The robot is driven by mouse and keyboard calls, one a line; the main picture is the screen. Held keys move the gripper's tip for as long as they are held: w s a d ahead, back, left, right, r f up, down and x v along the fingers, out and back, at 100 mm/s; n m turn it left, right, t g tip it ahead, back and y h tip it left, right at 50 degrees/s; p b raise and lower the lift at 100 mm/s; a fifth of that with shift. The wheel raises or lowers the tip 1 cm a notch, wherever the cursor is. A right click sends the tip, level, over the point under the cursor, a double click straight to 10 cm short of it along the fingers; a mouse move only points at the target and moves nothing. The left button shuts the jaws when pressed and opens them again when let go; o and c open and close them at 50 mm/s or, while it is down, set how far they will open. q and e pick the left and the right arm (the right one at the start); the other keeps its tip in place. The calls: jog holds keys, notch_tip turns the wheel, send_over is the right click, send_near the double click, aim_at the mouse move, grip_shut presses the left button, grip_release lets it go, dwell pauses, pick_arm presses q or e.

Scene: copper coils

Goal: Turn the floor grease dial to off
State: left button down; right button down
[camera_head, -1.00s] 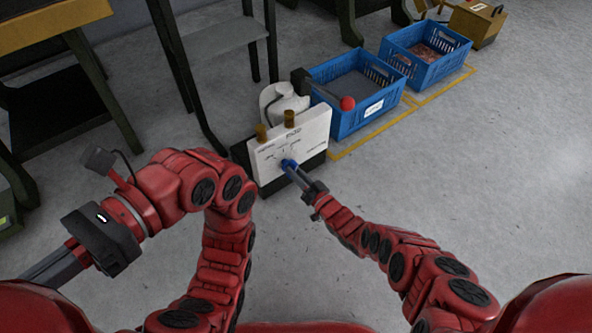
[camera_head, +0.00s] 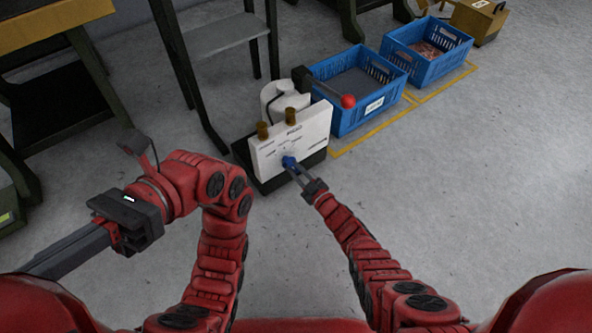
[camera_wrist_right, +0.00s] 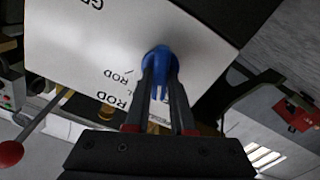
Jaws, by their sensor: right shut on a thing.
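The floor grease unit (camera_head: 310,128) is a white box on a dark base on the floor, with two brass fittings on top. Its blue dial (camera_head: 288,162) sits on the front panel. My right gripper (camera_head: 292,166) reaches the panel and is shut on the dial. In the right wrist view the blue dial (camera_wrist_right: 160,68) is between the two fingers, with printed labels including "ROD" beside it. The fingers hide part of the dial, so I cannot read its setting. My left gripper (camera_head: 60,255) is at the far left, away from the unit; its fingertips are not clearly seen.
A lever with a red ball (camera_head: 347,101) sticks out behind the unit. Two blue crates (camera_head: 372,118) stand to its right inside yellow floor lines. A grey metal stand (camera_head: 215,50) is behind on the left. The floor at right is clear.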

jog(key=shift+n+b, duration=0.3)
jog(key=shift+n, duration=0.7)
pick_arm(q)
jog(key=shift+s+a+f+m+t+y, duration=0.15)
jog(key=shift+s+a+f+m+t, duration=0.2)
jog(key=shift+s+a+t, duration=0.3)
jog(key=shift+s+a+f+m+t+y, duration=0.1)
jog(key=shift+s+a+f+t, duration=0.35)
jog(key=shift+t, duration=0.35)
jog(key=shift+s+a+f+m+t+y, duration=0.15)
jog(key=shift+s+a+f+m+t, duration=0.2)
jog(key=shift+a+t, duration=0.4)
pick_arm(e)
jog(key=shift+n, duration=0.6)
pick_arm(q)
jog(key=shift+d, duration=0.1)
pick_arm(e)
jog(key=c, duration=0.8)
grip_release()
jog(key=shift+o, duration=0.2)
